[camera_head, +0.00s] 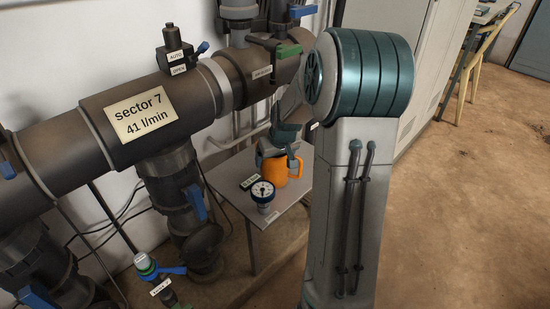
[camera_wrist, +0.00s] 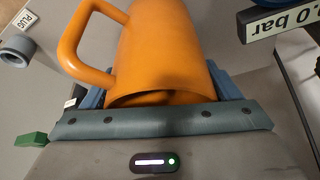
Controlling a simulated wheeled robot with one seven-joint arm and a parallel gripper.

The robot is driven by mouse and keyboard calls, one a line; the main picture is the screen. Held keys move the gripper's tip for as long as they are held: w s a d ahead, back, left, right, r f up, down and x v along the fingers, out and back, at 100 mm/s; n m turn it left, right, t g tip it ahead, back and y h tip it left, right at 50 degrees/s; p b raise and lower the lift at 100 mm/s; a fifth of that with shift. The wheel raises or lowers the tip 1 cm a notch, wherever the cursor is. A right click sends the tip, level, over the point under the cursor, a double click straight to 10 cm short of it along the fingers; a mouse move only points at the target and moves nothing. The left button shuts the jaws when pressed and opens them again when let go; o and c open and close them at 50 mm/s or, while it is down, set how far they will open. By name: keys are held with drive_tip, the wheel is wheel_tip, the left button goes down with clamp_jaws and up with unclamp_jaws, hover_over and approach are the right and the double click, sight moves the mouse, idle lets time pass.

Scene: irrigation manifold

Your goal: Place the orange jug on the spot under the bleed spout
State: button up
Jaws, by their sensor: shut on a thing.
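The orange jug (camera_head: 274,170) is at the small grey table below the big pipe, with its handle toward the right in the head view. My gripper (camera_head: 281,148) is shut on it from above. In the wrist view the jug (camera_wrist: 165,50) fills the space between the blue fingers of my gripper (camera_wrist: 160,92), with its handle at the upper left. I cannot tell whether the jug's base touches the table. I cannot pick out the bleed spout or the spot under it; my arm covers part of that area.
The small table (camera_head: 285,221) holds a round pressure gauge (camera_head: 262,191) and a dark bar-reading display (camera_head: 249,183) close to the jug. A grey fitting by a PLUG label (camera_wrist: 16,51) shows in the wrist view. The sector 7 pipe (camera_head: 60,147) runs above, left. Open floor (camera_head: 470,200) lies right.

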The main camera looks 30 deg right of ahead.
drive_tip(key=shift+f, duration=0.1)
drive_tip(key=o, duration=0.9)
drive_tip(key=p+v, duration=0.4)
drive_tip(key=v, duration=0.7)
drive_tip(key=s+a+g, duration=0.1)
drive_tip(key=s+a, duration=0.6)
drive_tip(key=s, duration=0.3)
drive_tip(key=s+a+r+g, duration=0.1)
drive_tip(key=s+a+g, duration=0.1)
drive_tip(key=s+a, duration=0.6)
drive_tip(key=s, duration=0.3)
drive_tip(key=shift+r+n, duration=0.2)
drive_tip(key=shift+n, duration=0.2)
drive_tip(key=shift+w, duration=0.1)
